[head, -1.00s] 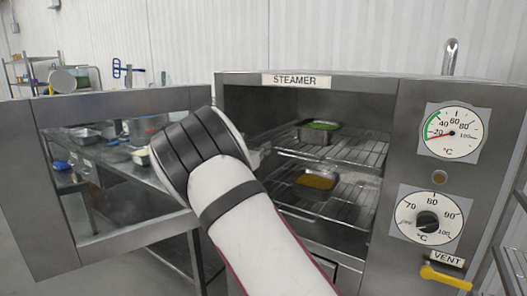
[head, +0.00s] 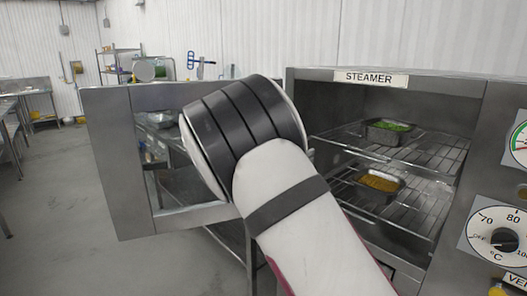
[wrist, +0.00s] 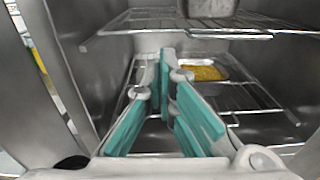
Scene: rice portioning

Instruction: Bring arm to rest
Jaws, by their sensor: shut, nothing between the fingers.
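My gripper (wrist: 167,62) has teal-padded fingers, shut with nothing between them. It points into the steamer (head: 330,75), in front of the racks. In the head view the gripper is hidden behind my own white and black arm, which stands before the steamer's opening. A metal pan of yellow-brown food (head: 378,183) sits on the lower rack; it also shows beyond the fingertips in the wrist view (wrist: 205,72). A pan of green food (head: 388,130) sits on the upper rack. The fingers seem apart from both pans.
The steamer door (head: 108,160) stands open to the left, with a window in it. A metal wall of the steamer is close at the right in the wrist view. A work table (head: 180,190) stands behind the door. Open floor (head: 60,200) lies at the far left.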

